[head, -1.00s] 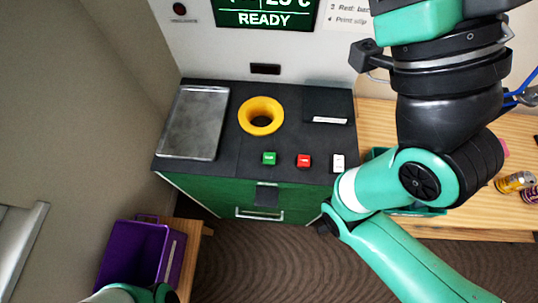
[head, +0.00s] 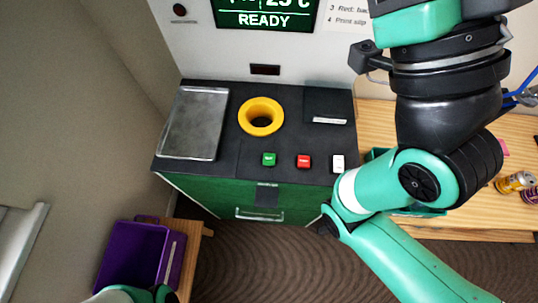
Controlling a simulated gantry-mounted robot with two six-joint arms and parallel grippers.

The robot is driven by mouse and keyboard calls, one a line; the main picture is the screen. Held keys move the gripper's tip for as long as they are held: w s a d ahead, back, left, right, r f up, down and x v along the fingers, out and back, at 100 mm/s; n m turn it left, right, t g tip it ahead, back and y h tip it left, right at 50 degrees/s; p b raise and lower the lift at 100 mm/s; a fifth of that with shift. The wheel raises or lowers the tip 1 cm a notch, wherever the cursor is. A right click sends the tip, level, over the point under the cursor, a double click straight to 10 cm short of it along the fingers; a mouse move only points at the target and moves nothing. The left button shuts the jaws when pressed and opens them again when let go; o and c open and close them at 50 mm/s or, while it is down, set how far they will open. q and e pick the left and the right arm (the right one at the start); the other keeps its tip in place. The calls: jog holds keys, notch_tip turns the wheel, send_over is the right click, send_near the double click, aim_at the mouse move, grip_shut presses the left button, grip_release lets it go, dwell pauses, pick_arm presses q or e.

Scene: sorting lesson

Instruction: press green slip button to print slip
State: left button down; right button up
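The green button (head: 269,159) stands at the front of the black console top (head: 230,150). A red button (head: 304,161) and a white button (head: 338,163) sit to its right; their labels are too small to read. Nothing covers the green button. A dark recessed panel with a pale strip (head: 329,121) lies at the console's back right; I cannot tell whether the strip is a paper slip. My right arm fills the right side, but its gripper is not in view. Only a piece of my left arm shows at the bottom left edge, without its gripper.
A yellow ring (head: 261,105) around a dark opening and a metal plate (head: 193,123) are on the console. The display (head: 266,14) reads READY. A purple bin (head: 134,253) stands lower left. Cans (head: 515,182) are on the wooden table (head: 480,213) at right.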

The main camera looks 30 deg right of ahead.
grip_shut()
dwell(1.4)
